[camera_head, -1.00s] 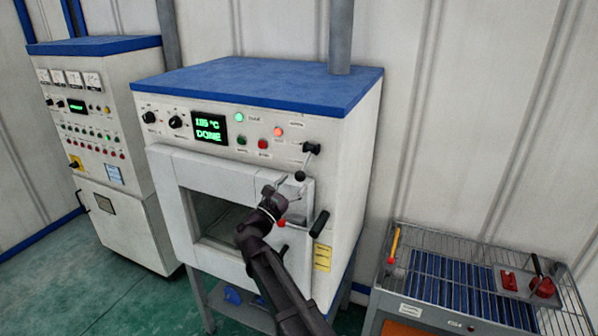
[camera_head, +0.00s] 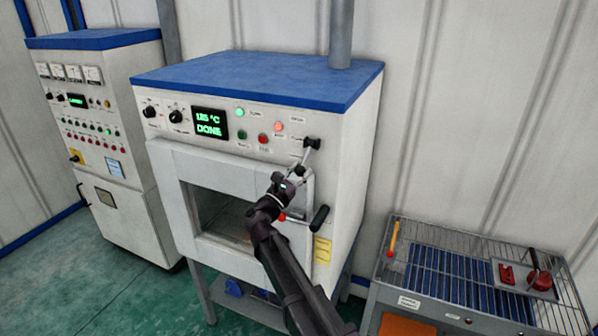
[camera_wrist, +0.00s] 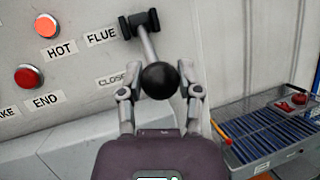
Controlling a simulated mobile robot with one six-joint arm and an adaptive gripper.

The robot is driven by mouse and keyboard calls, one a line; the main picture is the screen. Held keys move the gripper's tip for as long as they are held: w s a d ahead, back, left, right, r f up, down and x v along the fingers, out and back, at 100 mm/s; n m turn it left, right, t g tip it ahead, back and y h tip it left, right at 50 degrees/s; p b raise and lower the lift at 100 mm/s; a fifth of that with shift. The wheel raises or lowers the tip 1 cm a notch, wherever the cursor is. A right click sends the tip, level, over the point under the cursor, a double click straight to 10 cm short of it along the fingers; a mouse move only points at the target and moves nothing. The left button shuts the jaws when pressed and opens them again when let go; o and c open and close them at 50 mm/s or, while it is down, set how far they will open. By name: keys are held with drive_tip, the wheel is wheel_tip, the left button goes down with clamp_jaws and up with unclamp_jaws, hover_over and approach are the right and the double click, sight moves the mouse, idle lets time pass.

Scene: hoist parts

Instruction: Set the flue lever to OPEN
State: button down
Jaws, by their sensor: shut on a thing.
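The flue lever is a metal rod (camera_wrist: 148,45) hanging from a dark pivot (camera_wrist: 138,20) and ending in a black ball knob (camera_wrist: 159,78). My gripper (camera_wrist: 160,92) has one finger on each side of the knob and is shut on it. In the head view the lever's pivot (camera_head: 312,143) is at the oven's upper right front, and my gripper (camera_head: 298,173) is at the lower end of the rod. The FLUE label (camera_wrist: 102,36) is left of the pivot. A label reading CLOSE, its end hidden, (camera_wrist: 111,78) is left of the knob. No OPEN label is readable.
HOT (camera_wrist: 47,26) and END (camera_wrist: 29,77) lights are to the left. A wire-railed bench (camera_head: 410,285) stands right; a control cabinet (camera_head: 100,110) stands left.

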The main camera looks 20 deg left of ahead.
drive_tip(key=shift+a, duration=0.15)
drive_tip(key=shift+r, duration=0.2)
drive_tip(key=shift+s+r+p, duration=0.2)
drive_tip(key=shift+r+p, duration=0.5)
drive_tip(key=shift+p, duration=0.05)
drive_tip(key=shift+s+r+p, duration=0.2)
drive_tip(key=shift+r+p, duration=0.5)
drive_tip(key=shift+s+r+p, duration=0.2)
drive_tip(key=shift+r+p, duration=0.5)
drive_tip(key=shift+p, duration=0.05)
